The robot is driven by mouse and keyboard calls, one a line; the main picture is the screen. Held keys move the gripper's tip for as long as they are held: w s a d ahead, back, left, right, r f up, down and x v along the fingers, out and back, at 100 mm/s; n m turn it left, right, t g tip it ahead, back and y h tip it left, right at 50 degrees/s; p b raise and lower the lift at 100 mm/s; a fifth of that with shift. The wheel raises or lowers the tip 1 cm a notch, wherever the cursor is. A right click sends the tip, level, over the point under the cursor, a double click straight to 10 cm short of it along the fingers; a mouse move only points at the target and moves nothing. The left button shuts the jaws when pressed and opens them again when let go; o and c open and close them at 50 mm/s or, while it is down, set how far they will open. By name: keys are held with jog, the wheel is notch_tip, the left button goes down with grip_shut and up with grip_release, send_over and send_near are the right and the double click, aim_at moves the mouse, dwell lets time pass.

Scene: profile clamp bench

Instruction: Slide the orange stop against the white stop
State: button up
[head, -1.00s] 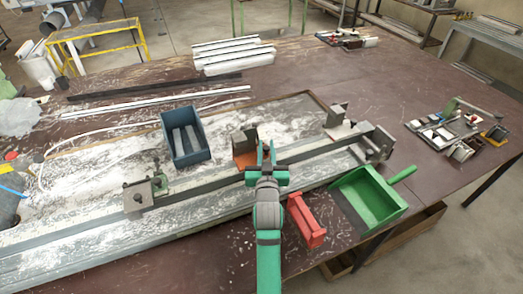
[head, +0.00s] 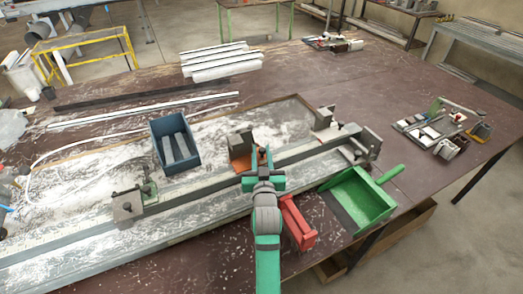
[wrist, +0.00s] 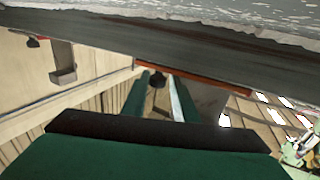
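The orange stop (head: 239,164) sits on the long grey rail (head: 190,194), with a grey upright block (head: 240,143) on it. The white stop (head: 325,133) is on the same rail further right, with a bare stretch of rail between them. My gripper (head: 263,160) is at the near side of the orange stop. An orange edge (wrist: 195,82) shows just past the fingertips. I cannot tell whether the fingers touch the knob.
A blue bin (head: 158,142) stands behind the rail. A red block (head: 298,224) and a green scoop (head: 350,215) lie in front, close to my arm. An end block (head: 367,140) closes the rail's right end.

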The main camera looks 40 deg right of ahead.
jog(key=v, duration=0.9)
jog(key=shift+s, duration=0.3)
